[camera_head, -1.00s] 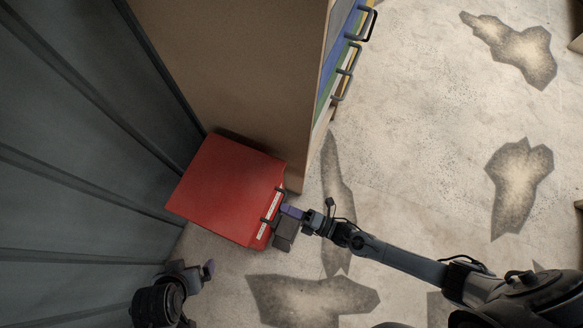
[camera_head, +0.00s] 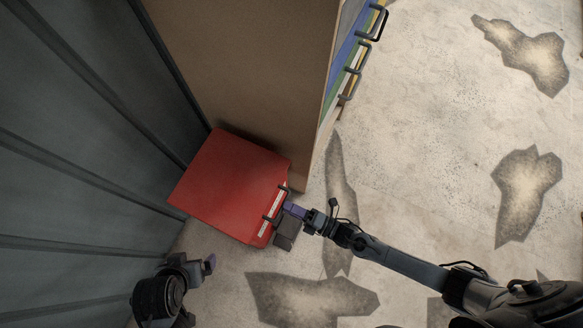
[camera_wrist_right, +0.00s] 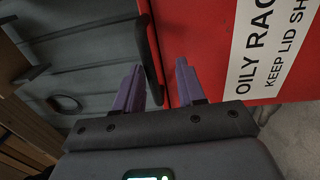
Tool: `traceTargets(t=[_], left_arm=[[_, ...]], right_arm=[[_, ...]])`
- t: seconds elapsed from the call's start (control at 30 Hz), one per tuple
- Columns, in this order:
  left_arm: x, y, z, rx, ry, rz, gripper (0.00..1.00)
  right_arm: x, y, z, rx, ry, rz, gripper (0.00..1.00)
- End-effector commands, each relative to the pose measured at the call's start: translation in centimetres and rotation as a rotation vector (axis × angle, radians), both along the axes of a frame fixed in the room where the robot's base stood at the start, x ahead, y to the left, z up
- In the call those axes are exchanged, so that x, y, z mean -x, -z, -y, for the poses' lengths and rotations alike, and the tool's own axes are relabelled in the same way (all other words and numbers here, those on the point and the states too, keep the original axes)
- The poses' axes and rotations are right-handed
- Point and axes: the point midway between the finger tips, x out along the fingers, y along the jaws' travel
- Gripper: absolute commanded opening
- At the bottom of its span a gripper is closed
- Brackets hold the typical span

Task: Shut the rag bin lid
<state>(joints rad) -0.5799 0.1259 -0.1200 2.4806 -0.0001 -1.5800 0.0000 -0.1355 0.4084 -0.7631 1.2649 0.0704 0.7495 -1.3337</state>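The red rag bin (camera_head: 228,185) stands between the grey wall and the brown cabinet side in the head view. Its flat red top fills most of its outline, and a white label strip and dark handle (camera_head: 273,218) show at its front edge. I cannot tell how far the lid is open. My right gripper (camera_head: 290,218) is at this edge by the handle. In the right wrist view its purple fingers (camera_wrist_right: 155,88) are apart, with a dark bar between them and the labelled red face (camera_wrist_right: 210,45) to the right. My left gripper (camera_head: 206,266) is below the bin, apart from it; its opening is unclear.
The brown cabinet (camera_head: 245,75) stands close behind the bin, with handled coloured drawer fronts (camera_head: 350,65) on its right side. The ribbed grey wall (camera_head: 70,150) borders the left. Stained concrete floor (camera_head: 420,150) lies open to the right.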

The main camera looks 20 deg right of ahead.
Motion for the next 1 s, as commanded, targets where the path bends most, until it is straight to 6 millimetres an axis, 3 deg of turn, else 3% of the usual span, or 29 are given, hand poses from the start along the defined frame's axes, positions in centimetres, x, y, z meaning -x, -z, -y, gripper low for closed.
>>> traceTargets(t=[0.37, 1.0], left_arm=[[0.0, -0.3, 0.0, 0.000, 0.000, 0.000, 1.00], [0.0, -2.0, 0.3, 0.012, -0.008, -0.001, 1.00]], right_arm=[[0.6, -0.2, 0.6, -0.003, 0.000, 0.003, 0.39], [7.1, 0.6, 7.1, 0.000, 0.000, 0.000, 0.39]])
